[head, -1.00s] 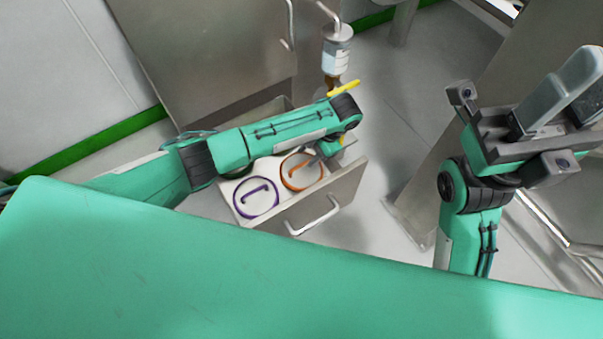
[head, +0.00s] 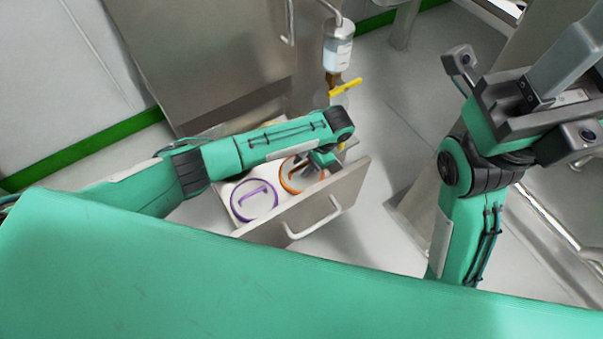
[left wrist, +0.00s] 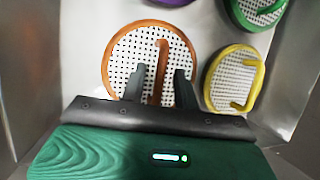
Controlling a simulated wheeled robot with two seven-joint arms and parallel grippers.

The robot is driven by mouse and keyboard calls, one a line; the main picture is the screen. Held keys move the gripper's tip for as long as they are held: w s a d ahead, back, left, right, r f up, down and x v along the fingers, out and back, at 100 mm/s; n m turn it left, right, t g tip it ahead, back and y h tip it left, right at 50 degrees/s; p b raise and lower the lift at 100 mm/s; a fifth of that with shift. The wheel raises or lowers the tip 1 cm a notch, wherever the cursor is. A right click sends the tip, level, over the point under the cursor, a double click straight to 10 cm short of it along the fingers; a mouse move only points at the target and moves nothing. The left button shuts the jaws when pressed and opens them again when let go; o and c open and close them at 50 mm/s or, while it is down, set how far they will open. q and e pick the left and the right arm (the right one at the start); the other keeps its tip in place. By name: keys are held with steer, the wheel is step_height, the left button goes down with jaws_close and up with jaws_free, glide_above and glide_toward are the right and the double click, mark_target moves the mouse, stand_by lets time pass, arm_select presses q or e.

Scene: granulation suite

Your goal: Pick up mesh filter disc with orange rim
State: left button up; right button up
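The mesh filter disc with the orange rim lies in an open metal drawer. In the head view the disc (head: 288,177) is partly hidden by my left arm. In the left wrist view the disc (left wrist: 122,58) shows white mesh and an upright orange handle bar (left wrist: 162,58). My left gripper (left wrist: 159,88) is open, with one dark finger on each side of the handle; I cannot tell whether they touch it. In the head view my left gripper (head: 325,160) is low over the drawer. My right gripper (head: 568,70) is raised at the right, away from the drawer.
A purple-rimmed disc (head: 254,201) lies left of the orange one. The left wrist view also shows a yellow-rimmed disc (left wrist: 211,82) close by at the right and a green-rimmed disc (left wrist: 234,14). The drawer front (head: 345,187) and its walls surround them. A yellow lever (head: 346,88) is beyond.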

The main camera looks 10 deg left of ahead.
arm_select(q)
jaws_close()
steer(key=shift+r, duration=0.1)
